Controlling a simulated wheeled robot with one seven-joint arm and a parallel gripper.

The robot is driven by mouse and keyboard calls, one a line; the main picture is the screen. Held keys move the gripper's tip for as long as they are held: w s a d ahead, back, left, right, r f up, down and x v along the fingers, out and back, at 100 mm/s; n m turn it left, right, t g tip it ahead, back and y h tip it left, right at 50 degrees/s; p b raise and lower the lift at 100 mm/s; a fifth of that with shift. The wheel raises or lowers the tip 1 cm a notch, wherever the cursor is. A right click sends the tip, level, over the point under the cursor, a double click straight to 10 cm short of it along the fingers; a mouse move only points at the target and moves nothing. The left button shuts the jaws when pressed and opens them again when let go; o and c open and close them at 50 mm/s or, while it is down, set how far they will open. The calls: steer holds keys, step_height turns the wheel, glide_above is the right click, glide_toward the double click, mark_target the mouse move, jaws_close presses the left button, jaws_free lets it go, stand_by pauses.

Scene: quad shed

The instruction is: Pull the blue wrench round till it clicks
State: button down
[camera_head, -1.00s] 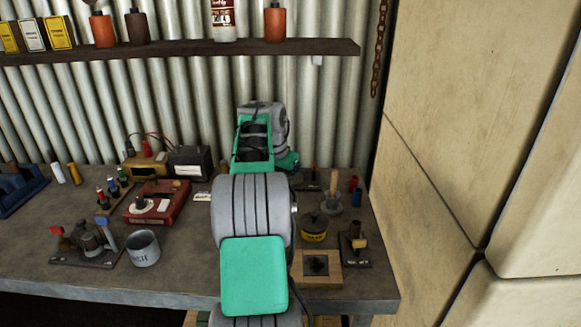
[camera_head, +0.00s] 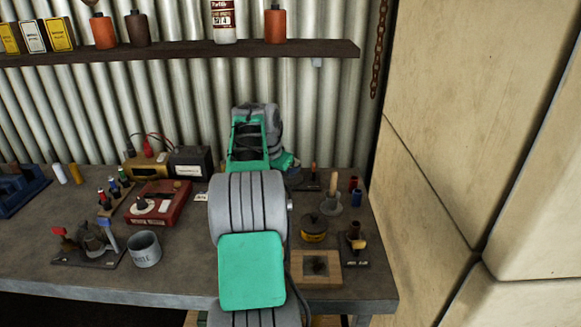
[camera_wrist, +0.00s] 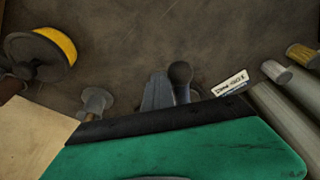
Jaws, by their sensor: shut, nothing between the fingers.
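In the head view a plate at the left of the bench (camera_head: 72,258) carries dark fittings, a red-tipped lever and a blue-tipped lever (camera_head: 107,228). The blue-tipped one looks like the blue wrench, though it is small and I cannot be sure. In the wrist view no blue wrench can be made out. In the head view my arm hides the gripper, which is over the back of the bench, well to the right of the blue-tipped lever.
A grey cup (camera_head: 145,249) stands just right of the levered plate. A red box (camera_head: 158,207) and a yellow device (camera_head: 145,167) lie behind. A yellow-and-black tin (camera_head: 313,229) and a wooden board (camera_head: 318,276) are right of my arm. A shelf (camera_head: 180,50) crosses above the bench.

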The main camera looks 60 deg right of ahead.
steer(key=shift+w+r, duration=0.1)
steer(key=shift+w, duration=0.05)
steer(key=shift+w+p, duration=0.4)
steer(key=shift+p, duration=0.05)
steer(key=shift+w+a, duration=0.1)
steer(key=shift+w, duration=0.1)
stand_by(0.4)
steer(key=shift+w+p, duration=0.3)
steer(key=shift+p, duration=0.2)
steer(key=shift+w, duration=0.25)
steer(key=shift+w+p, duration=0.3)
steer(key=shift+p, duration=0.2)
steer(key=shift+s, duration=0.1)
